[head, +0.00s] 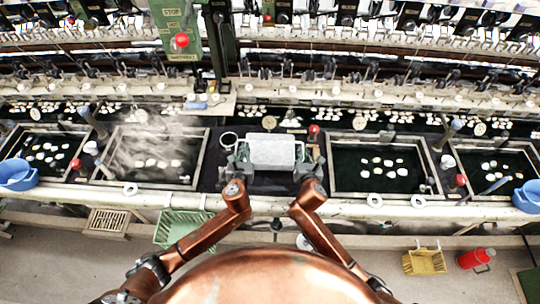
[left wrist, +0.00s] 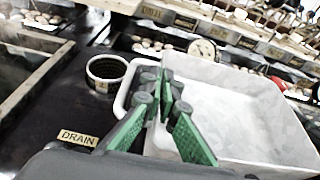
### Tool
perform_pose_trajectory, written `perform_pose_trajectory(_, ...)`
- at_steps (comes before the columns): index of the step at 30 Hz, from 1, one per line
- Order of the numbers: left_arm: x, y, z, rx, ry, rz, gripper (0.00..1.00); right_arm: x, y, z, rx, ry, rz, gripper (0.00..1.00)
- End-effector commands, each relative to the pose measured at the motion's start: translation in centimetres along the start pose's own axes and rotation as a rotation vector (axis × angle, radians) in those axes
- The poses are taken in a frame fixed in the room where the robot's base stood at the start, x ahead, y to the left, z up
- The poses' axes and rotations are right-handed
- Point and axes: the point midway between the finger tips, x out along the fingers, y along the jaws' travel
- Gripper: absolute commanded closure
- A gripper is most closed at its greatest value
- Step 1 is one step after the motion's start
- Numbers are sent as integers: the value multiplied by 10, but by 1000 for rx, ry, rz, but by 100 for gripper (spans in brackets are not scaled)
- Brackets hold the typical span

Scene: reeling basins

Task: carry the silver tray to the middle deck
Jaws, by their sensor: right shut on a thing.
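The silver tray (head: 272,150) is a pale, shallow rectangular tray on the dark deck between the framed basins. It looks level and empty, and fills the right of the left wrist view (left wrist: 240,110). My left gripper (head: 241,158) is at the tray's left end; its green finger pads (left wrist: 180,118) stand apart, open, beside the looped left handle (left wrist: 122,98). Whether the handle lies between the pads is hard to tell. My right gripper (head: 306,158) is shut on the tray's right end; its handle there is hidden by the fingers.
Dark basins with pale cocoons lie left (head: 150,162) and right (head: 378,165). A round cup (left wrist: 106,72) stands close left of the tray, behind a DRAIN label (left wrist: 78,138). A red-topped item (head: 314,131) is behind right. Machinery runs along the back.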

Motion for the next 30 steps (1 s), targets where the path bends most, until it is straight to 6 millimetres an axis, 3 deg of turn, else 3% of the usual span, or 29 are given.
perform_pose_trajectory(6, -5, 2, 21, -1, -7, 5, 100, -7, 1, 19, -1, -5, -4, 100)
perform_pose_trajectory(20, -4, 2, 16, -1, -6, 5, 100, -5, 0, 14, -1, -3, -4, 100)
perform_pose_trajectory(30, 1, 2, -1, -1, -2, 5, 100, 1, -3, -3, -1, 1, -5, 100)
